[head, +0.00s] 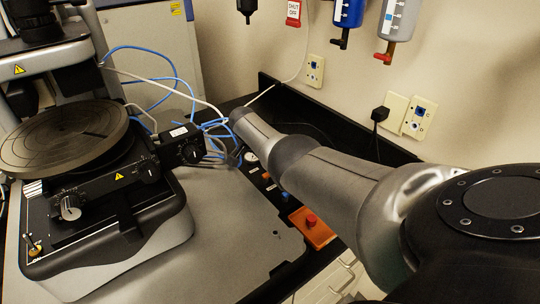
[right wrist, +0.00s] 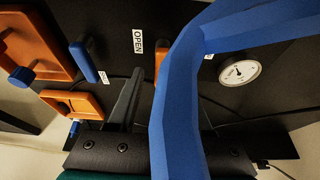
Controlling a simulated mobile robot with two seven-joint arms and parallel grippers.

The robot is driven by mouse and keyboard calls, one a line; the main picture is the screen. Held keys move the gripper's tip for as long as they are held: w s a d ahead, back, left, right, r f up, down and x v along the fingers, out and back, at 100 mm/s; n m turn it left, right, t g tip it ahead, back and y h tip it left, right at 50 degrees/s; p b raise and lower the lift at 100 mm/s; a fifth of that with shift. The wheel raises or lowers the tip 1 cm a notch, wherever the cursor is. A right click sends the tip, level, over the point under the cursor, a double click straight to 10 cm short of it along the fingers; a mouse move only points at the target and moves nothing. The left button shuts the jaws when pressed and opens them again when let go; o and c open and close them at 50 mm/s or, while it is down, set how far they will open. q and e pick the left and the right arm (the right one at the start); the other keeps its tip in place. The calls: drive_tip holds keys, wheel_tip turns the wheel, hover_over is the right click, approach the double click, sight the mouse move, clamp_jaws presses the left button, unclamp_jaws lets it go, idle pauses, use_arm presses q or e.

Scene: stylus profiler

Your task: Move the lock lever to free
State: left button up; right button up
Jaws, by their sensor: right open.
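A black control strip runs along the right side of the machine. It carries a blue lever (right wrist: 83,62) and an orange lever (right wrist: 162,58), with a white OPEN label (right wrist: 138,41) between them. I cannot tell which of the two is the lock lever, and no readable FREE label shows. In the head view a small blue part (head: 285,196) and an orange part (head: 266,175) show on the strip beside my arm. My right gripper (right wrist: 165,90) is open over the strip. One dark finger shows between the levers; the other is hidden behind a thick blue hose. My left gripper is out of view.
The blue hose (right wrist: 175,110) crosses close to the wrist camera. A round gauge (right wrist: 240,73) lies to its right. Orange blocks (right wrist: 40,45) are at left. The head view shows a red button (head: 310,219) on an orange base, a round stage (head: 65,138) and blue cables (head: 170,62).

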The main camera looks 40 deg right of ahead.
sight(264, 175)
drive_tip(key=shift+r, duration=0.15)
drive_tip(key=shift+a+r+p, duration=0.15)
drive_tip(key=shift+r+p, duration=0.15)
drive_tip(key=shift+p, duration=0.1)
drive_tip(key=p+v, duration=0.3)
drive_tip(key=v, duration=0.2)
drive_tip(key=p+v, duration=0.1)
drive_tip(key=v, duration=0.8)
drive_tip(key=shift+p, duration=0.3)
drive_tip(key=shift+a, duration=0.15)
